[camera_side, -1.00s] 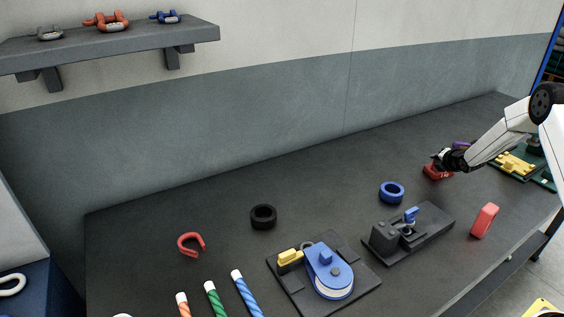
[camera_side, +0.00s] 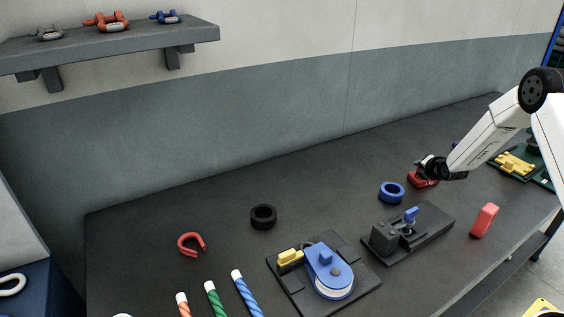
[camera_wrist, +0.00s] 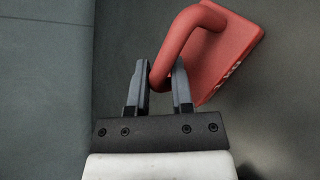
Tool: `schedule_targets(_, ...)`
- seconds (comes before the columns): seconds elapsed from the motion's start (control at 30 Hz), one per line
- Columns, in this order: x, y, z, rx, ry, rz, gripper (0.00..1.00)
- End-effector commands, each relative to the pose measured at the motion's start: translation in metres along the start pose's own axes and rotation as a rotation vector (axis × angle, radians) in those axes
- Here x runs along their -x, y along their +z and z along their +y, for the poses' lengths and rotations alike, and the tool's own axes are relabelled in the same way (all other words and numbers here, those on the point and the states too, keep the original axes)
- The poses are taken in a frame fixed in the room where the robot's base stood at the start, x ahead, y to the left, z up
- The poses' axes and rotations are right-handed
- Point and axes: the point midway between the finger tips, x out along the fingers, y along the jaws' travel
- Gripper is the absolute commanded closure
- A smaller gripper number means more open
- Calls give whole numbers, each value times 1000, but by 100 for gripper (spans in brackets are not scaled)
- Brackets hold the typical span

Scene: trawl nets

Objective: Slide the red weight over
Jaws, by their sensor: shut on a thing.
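The red weight (camera_side: 421,180) is a red block on the dark bench, right of the blue ring, partly hidden by my gripper in the side view. In the wrist view the red weight (camera_wrist: 232,50) shows a thick looped handle and pale markings on its body. My gripper (camera_side: 432,166) is low at the weight. In the wrist view my gripper (camera_wrist: 160,80) has its two grey fingers on either side of the handle, shut on it.
A blue ring (camera_side: 391,192) lies just left of the weight, and a black ring (camera_side: 263,217) lies further left. A dark clamp fixture (camera_side: 408,234) and an upright red block (camera_side: 484,220) stand nearer the front. The bench behind the rings is clear.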

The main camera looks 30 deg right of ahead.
Motion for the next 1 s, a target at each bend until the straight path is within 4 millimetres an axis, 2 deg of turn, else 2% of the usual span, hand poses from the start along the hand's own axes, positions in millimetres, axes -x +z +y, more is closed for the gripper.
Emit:
schedule_targets(0.1, 4, -11, 3, 0, -2, 6, 100)
schedule_targets(0.3, 8, -19, 7, 0, -2, 4, 100)
schedule_targets(0.77, 10, -22, 8, 0, -3, 4, 100)
schedule_targets(0.8, 10, -22, 8, 0, -3, 5, 63)
schedule_targets(0.87, 10, -22, 8, 0, -3, 4, 44)
schedule_targets(0.9, 10, -22, 8, 0, -3, 4, 31)
schedule_targets(1.0, 10, -22, 8, 0, -3, 3, 31)
